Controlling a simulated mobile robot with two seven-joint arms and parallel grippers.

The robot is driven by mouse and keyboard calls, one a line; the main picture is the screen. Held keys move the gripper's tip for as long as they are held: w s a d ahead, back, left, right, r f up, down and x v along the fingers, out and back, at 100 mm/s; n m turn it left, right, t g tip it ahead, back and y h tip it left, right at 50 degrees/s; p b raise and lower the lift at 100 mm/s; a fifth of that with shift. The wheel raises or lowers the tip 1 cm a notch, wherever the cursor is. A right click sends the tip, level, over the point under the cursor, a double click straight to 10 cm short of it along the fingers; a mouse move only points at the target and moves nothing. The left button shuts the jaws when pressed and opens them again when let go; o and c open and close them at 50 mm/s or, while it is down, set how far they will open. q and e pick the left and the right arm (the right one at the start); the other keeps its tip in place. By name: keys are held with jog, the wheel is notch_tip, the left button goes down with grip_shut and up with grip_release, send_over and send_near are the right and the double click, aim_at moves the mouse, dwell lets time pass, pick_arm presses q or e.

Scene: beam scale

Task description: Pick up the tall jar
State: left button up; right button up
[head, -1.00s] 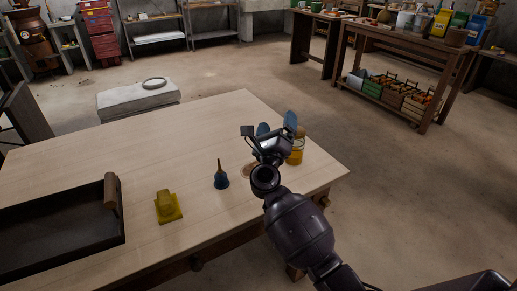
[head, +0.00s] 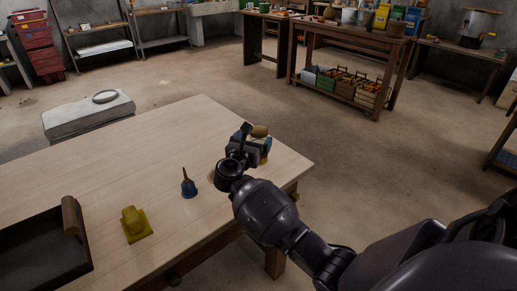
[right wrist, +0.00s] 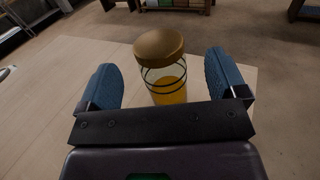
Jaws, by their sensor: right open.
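The tall jar has a golden-brown lid, clear glass with dark bands, and orange contents low inside. In the right wrist view the jar (right wrist: 164,72) stands upright between and slightly beyond my fingers, with a gap on each side. In the head view only its lid (head: 260,131) shows clearly; my right gripper (head: 254,148) hides most of its body. My right gripper, also in the right wrist view (right wrist: 166,85), is open with blue finger pads on either side of the jar. My left gripper is out of view.
On the wooden table (head: 110,170) stand a blue bell (head: 189,188) with a wooden handle and a yellow object (head: 135,225). A dark tray (head: 40,255) with a wooden handle lies at the left. The jar is near the table's right end. A loaded workbench (head: 350,42) stands behind.

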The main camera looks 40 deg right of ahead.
jog(key=shift+x, duration=2.6)
jog(key=c, duration=1.5)
jog(key=shift+c, duration=0.2)
